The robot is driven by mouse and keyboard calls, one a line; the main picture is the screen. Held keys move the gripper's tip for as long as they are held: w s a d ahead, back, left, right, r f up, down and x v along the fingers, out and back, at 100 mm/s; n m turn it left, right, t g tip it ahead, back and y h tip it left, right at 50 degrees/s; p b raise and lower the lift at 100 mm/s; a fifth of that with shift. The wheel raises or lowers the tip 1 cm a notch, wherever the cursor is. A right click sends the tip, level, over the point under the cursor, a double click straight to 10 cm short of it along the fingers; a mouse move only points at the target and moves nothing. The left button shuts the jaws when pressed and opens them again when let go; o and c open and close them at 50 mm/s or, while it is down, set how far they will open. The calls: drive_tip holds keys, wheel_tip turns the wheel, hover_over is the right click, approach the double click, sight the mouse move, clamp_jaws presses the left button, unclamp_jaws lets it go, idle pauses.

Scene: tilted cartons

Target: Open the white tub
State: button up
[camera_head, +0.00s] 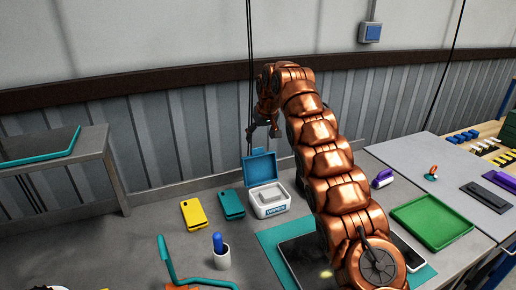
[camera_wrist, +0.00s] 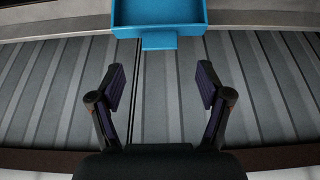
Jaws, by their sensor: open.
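The white tub (camera_head: 268,200) stands on the grey table, with a label on its front reading like "WIPES". Its blue lid (camera_head: 260,168) stands raised at the back of the tub, so the tub is open, and a pale inner piece shows inside. In the wrist view the blue lid (camera_wrist: 158,18) with its front tab is at the top, beyond the fingertips. My gripper (camera_head: 262,130) is above and behind the lid, apart from it. In the wrist view my gripper (camera_wrist: 161,90) has its fingers spread wide with nothing between them.
A yellow box (camera_head: 194,214) and a teal box (camera_head: 230,204) lie left of the tub. A white cup (camera_head: 221,258) with a blue object stands in front. A teal mat (camera_head: 270,240) with a dark panel lies at the right under my arm. A green tray (camera_head: 432,221) is farther right. The corrugated wall is close behind.

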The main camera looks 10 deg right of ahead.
sight(258, 149)
drive_tip(key=p+x, duration=0.2)
drive_tip(key=x, duration=0.5)
drive_tip(key=shift+s, duration=0.1)
drive_tip(key=shift+c, duration=0.2)
clamp_jaws()
idle(0.4)
